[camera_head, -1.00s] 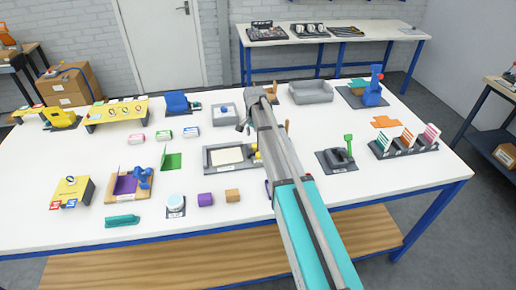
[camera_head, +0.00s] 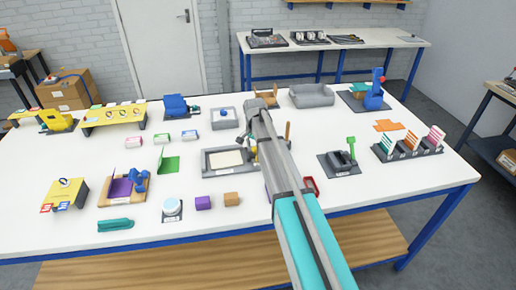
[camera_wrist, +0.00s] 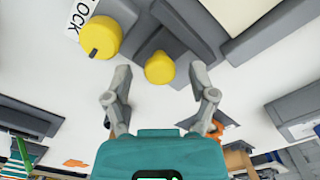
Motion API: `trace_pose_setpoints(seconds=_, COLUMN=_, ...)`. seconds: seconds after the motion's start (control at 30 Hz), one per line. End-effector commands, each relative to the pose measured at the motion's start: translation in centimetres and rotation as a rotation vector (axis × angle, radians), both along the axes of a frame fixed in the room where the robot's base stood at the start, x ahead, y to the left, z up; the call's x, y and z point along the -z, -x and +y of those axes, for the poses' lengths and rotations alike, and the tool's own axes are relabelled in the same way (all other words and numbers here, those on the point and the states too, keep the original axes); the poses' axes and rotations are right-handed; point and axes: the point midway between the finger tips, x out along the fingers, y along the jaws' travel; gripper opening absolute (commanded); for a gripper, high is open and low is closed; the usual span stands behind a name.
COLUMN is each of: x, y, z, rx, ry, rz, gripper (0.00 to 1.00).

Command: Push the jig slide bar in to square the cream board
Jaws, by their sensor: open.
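The grey jig (camera_head: 207,168) lies on the white table with the cream board (camera_head: 226,159) in its recess. In the wrist view the cream board (camera_wrist: 238,12) is at the top edge, beside a dark grey bar (camera_wrist: 262,32). A round yellow knob (camera_wrist: 159,68) on a dark grey part sits between my fingertips in the picture; I see no clear contact. A larger yellow knob (camera_wrist: 100,38) is by a label reading "LOCK". My gripper (camera_wrist: 160,76) is open and empty. In the head view my arm hides the jig's right end and most of the gripper.
Purple (camera_head: 203,203) and tan (camera_head: 232,199) blocks lie in front of the jig. A grey tray with a blue knob (camera_head: 224,117) is behind it. A black fixture with a green lever (camera_head: 341,163) stands right of my arm.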

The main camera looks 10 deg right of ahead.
Motion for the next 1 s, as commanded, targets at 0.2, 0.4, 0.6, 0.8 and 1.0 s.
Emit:
trace_pose_setpoints(seconds=0.2, x=-0.02, y=0.0, z=-0.01, rx=0.0, ry=0.0, rz=0.0, gripper=0.64)
trace_pose_setpoints(seconds=0.4, x=-0.02, y=0.0, z=-0.01, rx=0.0, ry=0.0, rz=0.0, gripper=0.27)
trace_pose_setpoints(seconds=0.6, x=-0.02, y=-0.01, z=-0.02, rx=0.0, ry=0.0, rz=0.0, gripper=0.0)
trace_pose_setpoints(seconds=0.8, x=-0.02, y=-0.01, z=-0.06, rx=0.002, ry=0.0, rz=0.0, gripper=0.0)
trace_pose_setpoints(seconds=1.0, x=-0.01, y=-0.04, z=-0.25, rx=0.016, ry=0.0, rz=0.0, gripper=0.0)
